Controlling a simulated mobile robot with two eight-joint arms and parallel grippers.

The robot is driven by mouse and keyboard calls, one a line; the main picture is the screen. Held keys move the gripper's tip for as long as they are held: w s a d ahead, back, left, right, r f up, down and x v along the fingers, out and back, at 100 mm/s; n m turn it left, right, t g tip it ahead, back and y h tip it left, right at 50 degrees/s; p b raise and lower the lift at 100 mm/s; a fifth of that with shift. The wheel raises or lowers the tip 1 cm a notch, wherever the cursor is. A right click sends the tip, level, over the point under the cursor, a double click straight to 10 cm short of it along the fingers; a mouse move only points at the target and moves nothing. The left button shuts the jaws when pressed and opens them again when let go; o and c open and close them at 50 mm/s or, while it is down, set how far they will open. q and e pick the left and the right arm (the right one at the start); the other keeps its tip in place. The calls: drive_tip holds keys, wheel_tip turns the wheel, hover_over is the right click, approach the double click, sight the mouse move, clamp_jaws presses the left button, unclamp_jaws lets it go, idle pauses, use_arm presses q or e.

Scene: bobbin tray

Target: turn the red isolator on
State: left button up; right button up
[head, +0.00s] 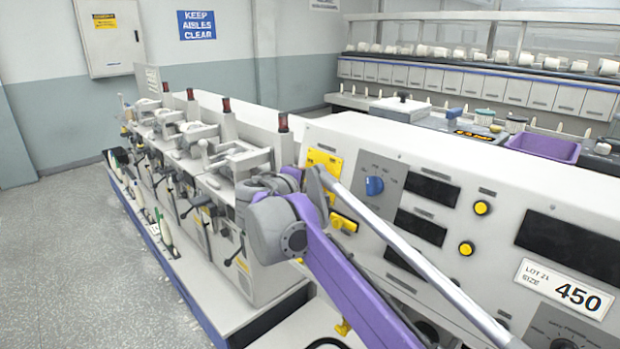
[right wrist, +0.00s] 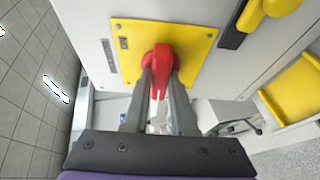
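The red isolator handle (right wrist: 160,69) sits on a yellow plate (right wrist: 193,43) on the pale machine panel in the right wrist view. Its lever points down in that picture, towards my gripper. My right gripper (right wrist: 162,72) has one finger on each side of the handle, with the tips close against it, and appears shut on it. In the head view my purple right arm reaches in from the lower right and hides the handle; part of the yellow plate (head: 326,159) shows behind it. My left gripper is not in view.
The panel also carries a blue knob (head: 374,186), yellow buttons (head: 481,208) and dark displays (head: 432,190). A row of winding units (head: 200,150) extends to the left. Open floor (head: 70,260) lies at the far left. A purple bin (head: 543,146) stands behind the panel.

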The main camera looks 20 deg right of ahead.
clamp_jaws()
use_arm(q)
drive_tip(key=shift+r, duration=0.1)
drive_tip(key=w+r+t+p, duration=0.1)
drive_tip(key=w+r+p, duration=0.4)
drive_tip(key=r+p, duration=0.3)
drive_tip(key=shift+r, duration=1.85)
use_arm(e)
drive_tip(key=shift+w+a+f+m+g+h, duration=0.1)
drive_tip(key=shift+m+g+h, duration=0.8)
drive_tip(key=shift+m, duration=2.65)
drive_tip(key=shift+w+a+f+m+g+h, duration=0.1)
drive_tip(key=shift+m+g+h, duration=0.2)
drive_tip(key=shift+m+h, duration=2.2)
drive_tip(key=shift+w+m+g+h, duration=0.15)
drive_tip(key=shift+m+g, duration=0.45)
drive_tip(key=shift+m, duration=3.95)
drive_tip(key=shift+s+m, duration=0.1)
drive_tip(key=shift+m, duration=0.2)
